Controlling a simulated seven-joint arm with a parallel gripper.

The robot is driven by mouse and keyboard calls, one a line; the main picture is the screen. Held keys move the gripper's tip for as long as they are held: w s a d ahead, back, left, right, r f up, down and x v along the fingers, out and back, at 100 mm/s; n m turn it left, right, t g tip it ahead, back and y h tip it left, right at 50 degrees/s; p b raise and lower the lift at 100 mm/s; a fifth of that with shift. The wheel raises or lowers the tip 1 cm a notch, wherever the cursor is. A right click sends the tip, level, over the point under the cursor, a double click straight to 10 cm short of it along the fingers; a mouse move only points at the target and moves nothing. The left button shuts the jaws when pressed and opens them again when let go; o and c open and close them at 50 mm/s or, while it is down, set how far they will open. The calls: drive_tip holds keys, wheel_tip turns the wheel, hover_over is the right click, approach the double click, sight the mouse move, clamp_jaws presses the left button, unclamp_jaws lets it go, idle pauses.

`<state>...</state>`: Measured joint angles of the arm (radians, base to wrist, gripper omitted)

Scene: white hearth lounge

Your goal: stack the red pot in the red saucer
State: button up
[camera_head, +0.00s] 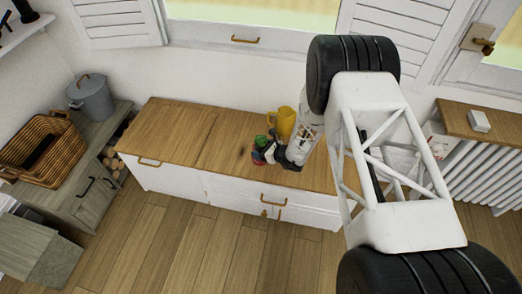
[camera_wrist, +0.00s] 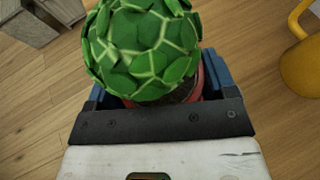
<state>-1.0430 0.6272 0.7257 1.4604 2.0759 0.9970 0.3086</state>
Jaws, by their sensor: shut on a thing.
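The red pot (camera_wrist: 184,94) holds a round green succulent (camera_wrist: 143,45), which covers most of the pot in the wrist view. My gripper (camera_head: 267,152) is shut on the red pot, with its blue fingers on either side. In the head view the green plant (camera_head: 262,141) shows at my gripper, over the bench top. I cannot tell whether the pot touches the bench. I cannot make out the red saucer in either view; the pot, the plant or my arm may hide it.
A yellow jug (camera_head: 283,122) stands close behind my gripper on the wooden bench (camera_head: 185,130); it also shows at right in the wrist view (camera_wrist: 304,62). The bench's left part is clear. A wicker basket (camera_head: 45,150) and grey pot (camera_head: 92,98) stand on the left cabinet.

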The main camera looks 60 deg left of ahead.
sight(261, 150)
drive_tip(key=shift+w+a, duration=0.3)
drive_tip(key=shift+a, duration=0.4)
drive_tip(key=shift+w+a+f, duration=0.15)
drive_tip(key=shift+w+a, duration=0.05)
drive_tip(key=shift+a, duration=0.25)
drive_tip(key=shift+d+f, duration=0.1)
drive_tip(key=shift+f, duration=1.6)
drive_tip(key=shift+f, duration=0.35)
drive_tip(key=o, duration=1.2)
drive_tip(key=shift+c, duration=0.2)
